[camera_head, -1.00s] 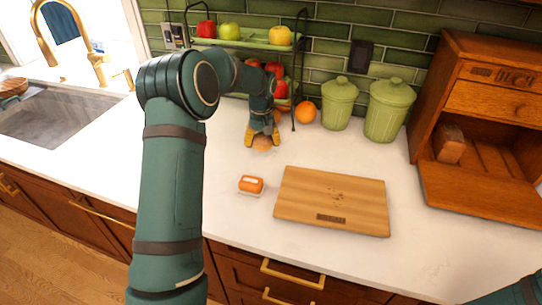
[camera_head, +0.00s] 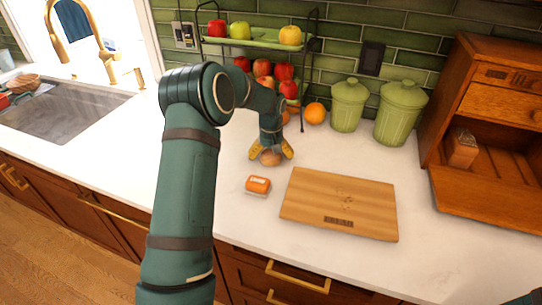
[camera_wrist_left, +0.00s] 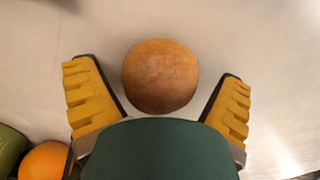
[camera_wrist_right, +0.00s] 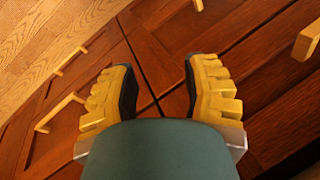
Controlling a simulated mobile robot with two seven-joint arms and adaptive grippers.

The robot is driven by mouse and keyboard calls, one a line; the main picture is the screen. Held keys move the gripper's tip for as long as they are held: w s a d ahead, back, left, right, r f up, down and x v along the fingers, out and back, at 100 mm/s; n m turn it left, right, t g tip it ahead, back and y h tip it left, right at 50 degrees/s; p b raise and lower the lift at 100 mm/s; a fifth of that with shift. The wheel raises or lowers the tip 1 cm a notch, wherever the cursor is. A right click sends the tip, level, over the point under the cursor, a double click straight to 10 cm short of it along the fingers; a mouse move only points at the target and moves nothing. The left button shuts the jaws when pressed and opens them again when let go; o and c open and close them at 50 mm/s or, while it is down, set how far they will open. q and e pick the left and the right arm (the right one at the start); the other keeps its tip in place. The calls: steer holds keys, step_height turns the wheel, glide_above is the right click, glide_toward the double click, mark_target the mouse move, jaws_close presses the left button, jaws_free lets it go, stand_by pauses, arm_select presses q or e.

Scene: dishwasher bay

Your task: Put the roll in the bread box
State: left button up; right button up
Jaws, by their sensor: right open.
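The roll (camera_head: 271,158), round and brown, lies on the white counter just behind the small orange-and-white item. My left gripper (camera_head: 272,150) is over it, pointing down, with its yellow fingers spread. In the left wrist view the roll (camera_wrist_left: 160,76) sits between the open fingertips, with a gap on each side. The wooden bread box (camera_head: 490,205) stands at the right with its front flap down. A brown loaf-like block (camera_head: 461,148) is inside at its left. My right gripper (camera_wrist_right: 160,85) is open and empty, in front of the wooden cabinet fronts.
A cutting board (camera_head: 340,203) lies between the roll and the bread box. The orange-and-white item (camera_head: 257,185) is in front of the roll. A fruit rack (camera_head: 258,42), a loose orange (camera_head: 314,113) and two green canisters (camera_head: 400,112) stand behind. The sink (camera_head: 65,112) is at left.

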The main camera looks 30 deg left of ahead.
mark_target(266, 153)
arm_select(q)
steer(key=shift+r, duration=0.1)
